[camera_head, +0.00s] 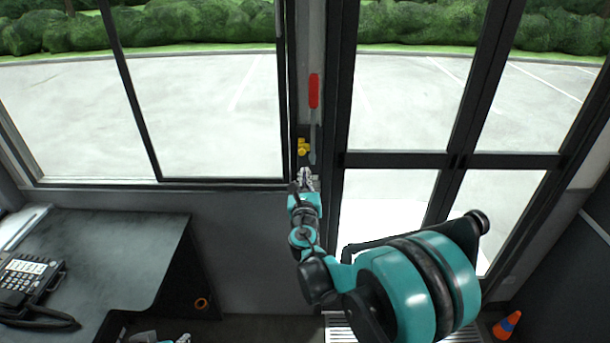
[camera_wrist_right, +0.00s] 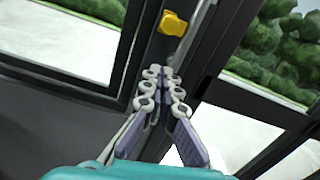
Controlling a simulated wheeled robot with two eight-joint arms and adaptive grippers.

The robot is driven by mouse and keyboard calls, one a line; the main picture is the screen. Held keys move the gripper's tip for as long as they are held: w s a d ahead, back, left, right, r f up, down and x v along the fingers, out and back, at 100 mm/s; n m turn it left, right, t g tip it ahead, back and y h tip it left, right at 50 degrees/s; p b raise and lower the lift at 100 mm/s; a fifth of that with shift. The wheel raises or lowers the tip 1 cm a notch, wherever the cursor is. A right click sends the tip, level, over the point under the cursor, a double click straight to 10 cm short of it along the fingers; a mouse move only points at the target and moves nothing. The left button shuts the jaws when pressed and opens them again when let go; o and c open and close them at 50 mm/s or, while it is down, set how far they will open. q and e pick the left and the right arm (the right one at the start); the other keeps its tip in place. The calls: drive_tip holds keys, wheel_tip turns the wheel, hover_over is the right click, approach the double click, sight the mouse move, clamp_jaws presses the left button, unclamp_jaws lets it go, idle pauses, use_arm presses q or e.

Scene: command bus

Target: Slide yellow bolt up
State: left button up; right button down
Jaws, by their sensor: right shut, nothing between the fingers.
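The yellow bolt (camera_head: 303,147) is a small yellow piece on the dark post between the side window and the door. It also shows in the right wrist view (camera_wrist_right: 173,23), near the top, beyond the fingertips. My right gripper (camera_head: 306,177) is just below the bolt in the head view, apart from it. In the right wrist view its fingertips (camera_wrist_right: 164,73) are together with nothing between them. Part of what looks like my left gripper (camera_head: 183,339) shows at the bottom edge of the head view, too cut off to read.
A red-handled screwdriver-like tool (camera_head: 314,92) hangs upright on the post, right of and above the bolt. A dark desk (camera_head: 110,255) with a telephone (camera_head: 30,280) stands at the left. The glass door (camera_head: 400,110) is close on the right. An orange cone (camera_head: 508,325) stands at lower right.

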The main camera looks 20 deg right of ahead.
use_arm(q)
wheel_tip(320, 180, up, 2)
drive_tip(key=p, duration=0.3)
drive_tip(key=shift+r, duration=0.1)
use_arm(e)
drive_tip(key=v, duration=1)
drive_tip(key=shift+f, duration=0.15)
